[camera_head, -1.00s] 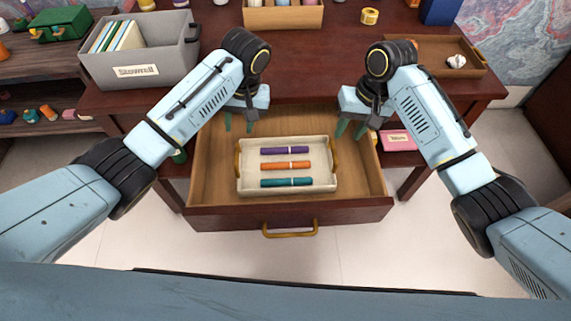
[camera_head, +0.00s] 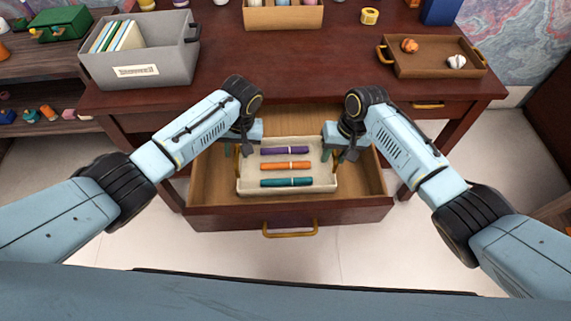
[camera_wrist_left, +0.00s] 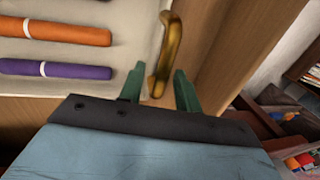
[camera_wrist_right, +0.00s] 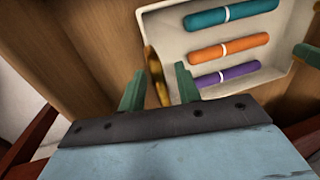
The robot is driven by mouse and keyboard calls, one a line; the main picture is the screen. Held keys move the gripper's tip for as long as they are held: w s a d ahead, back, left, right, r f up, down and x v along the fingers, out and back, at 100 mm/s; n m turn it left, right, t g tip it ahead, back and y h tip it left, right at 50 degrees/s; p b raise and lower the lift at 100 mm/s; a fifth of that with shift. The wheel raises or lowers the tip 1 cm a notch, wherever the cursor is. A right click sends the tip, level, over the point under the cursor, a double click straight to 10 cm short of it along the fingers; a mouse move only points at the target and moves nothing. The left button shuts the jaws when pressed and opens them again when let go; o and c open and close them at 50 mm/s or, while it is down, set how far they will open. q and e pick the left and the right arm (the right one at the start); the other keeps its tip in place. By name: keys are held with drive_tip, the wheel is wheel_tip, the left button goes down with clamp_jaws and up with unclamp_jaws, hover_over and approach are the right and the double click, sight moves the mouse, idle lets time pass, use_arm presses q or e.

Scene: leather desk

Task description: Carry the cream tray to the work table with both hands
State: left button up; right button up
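The cream tray (camera_head: 322,174) lies in the open wooden drawer. It holds a purple marker (camera_head: 285,150), an orange marker (camera_head: 286,165) and a teal marker (camera_head: 286,182). My left gripper (camera_head: 237,151) is open at the tray's left brass handle; in the left wrist view this handle (camera_wrist_left: 168,50) reaches between the green fingers. My right gripper (camera_head: 337,154) is open at the right end; in the right wrist view the right brass handle (camera_wrist_right: 155,72) stands between its fingers. Neither gripper is closed on a handle. In the head view my grippers partly hide both handles.

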use_arm(q)
clamp_jaws()
use_arm(e)
clamp_jaws()
